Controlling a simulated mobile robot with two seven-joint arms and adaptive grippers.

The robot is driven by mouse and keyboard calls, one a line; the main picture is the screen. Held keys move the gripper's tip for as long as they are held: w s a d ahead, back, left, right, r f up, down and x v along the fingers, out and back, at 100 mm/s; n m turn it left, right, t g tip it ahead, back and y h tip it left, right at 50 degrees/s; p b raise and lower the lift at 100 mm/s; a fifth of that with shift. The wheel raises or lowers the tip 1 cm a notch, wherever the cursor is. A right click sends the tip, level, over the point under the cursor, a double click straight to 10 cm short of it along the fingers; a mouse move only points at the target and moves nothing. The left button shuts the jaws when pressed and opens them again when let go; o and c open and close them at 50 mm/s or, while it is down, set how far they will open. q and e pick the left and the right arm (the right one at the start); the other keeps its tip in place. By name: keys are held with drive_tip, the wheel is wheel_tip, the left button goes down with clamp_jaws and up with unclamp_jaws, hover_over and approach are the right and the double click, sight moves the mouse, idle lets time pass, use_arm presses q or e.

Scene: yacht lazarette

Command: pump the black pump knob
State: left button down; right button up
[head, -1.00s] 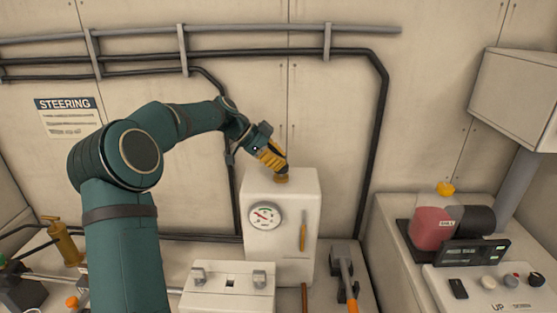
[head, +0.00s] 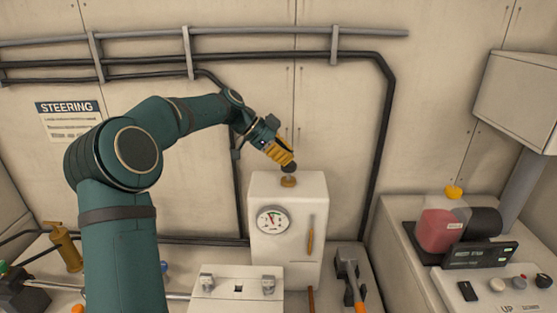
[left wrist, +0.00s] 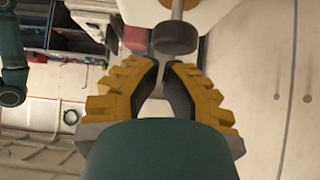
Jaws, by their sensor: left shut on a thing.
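The black pump knob (head: 289,168) stands above a brass collar (head: 288,182) on top of the white pump box (head: 265,190). A short length of rod shows between knob and collar. My right gripper is out of view.
Black pipes (head: 384,130) run along the wall behind the box. A white case (head: 235,287) stands in front, with an orange-handled tool (head: 352,278) to the right. A red jar (head: 438,230) and a control panel stand farther right.

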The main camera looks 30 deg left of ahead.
use_arm(q)
drive_tip(key=v, duration=1)
idle(1.2)
